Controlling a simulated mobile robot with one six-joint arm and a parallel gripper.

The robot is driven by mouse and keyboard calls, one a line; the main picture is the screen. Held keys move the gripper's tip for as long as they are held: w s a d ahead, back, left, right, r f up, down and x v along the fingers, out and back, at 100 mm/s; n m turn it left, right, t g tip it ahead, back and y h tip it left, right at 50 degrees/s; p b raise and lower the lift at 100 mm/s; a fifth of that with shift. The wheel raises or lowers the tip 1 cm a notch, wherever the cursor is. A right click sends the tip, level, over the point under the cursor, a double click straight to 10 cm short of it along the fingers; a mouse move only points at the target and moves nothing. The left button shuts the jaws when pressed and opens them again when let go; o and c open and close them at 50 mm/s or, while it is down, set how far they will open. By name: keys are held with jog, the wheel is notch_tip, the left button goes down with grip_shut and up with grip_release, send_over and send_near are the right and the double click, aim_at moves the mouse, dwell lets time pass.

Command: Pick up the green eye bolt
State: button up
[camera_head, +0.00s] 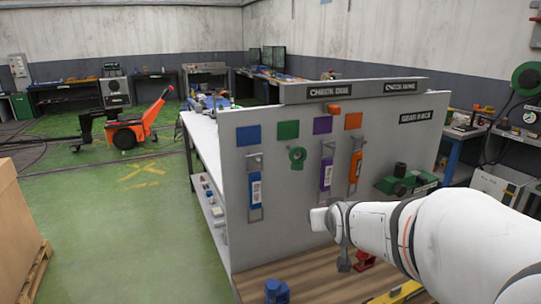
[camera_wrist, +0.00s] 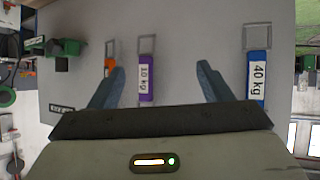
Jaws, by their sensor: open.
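The green eye bolt (camera_head: 297,157) hangs on the upright grey panel (camera_head: 278,215), below a green square and between the blue and purple tags. It looks like a small ring. I cannot make it out in the wrist view, where my gripper body covers the near part of the panel. My gripper (camera_wrist: 162,66) is open, with two blue-grey fingers apart and nothing between them; the purple tag shows beyond the gap. In the head view my arm reaches in from the right, and its end is low in front of the panel, below and right of the eye bolt.
A blue 40 kg tag (camera_wrist: 257,78), a purple 10 kg tag (camera_wrist: 147,78) and an orange tag (camera_head: 355,168) hang on the panel. A green part (camera_head: 408,180) sits at its right. A blue part (camera_head: 276,291) and a red part (camera_head: 365,260) stand on the wooden top (camera_head: 310,280).

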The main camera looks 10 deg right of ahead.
aim_at(299, 155)
jog(key=w+a+r+n+t+y+p, duration=0.1)
jog(key=w+r+t+y, duration=0.1)
jog(key=w, duration=0.3)
jog(key=w+a+r+n+t+y+p, duration=0.1)
jog(key=w+a+r+t+p, duration=0.1)
jog(key=w+r, duration=0.2)
jog(key=w+a+r+t+y+p, duration=0.1)
jog(key=w+a+r+y, duration=0.1)
jog(key=w, duration=0.6)
jog(key=shift+w+a+r+n+t+y, duration=0.15)
jog(key=shift+r+n+t+y, duration=0.2)
jog(key=shift+r, duration=0.2)
jog(key=shift+c, duration=0.2)
jog(key=c, duration=1.2)
jog(key=shift+r, duration=0.15)
jog(key=b+v, duration=0.3)
jog(key=v, duration=1.5)
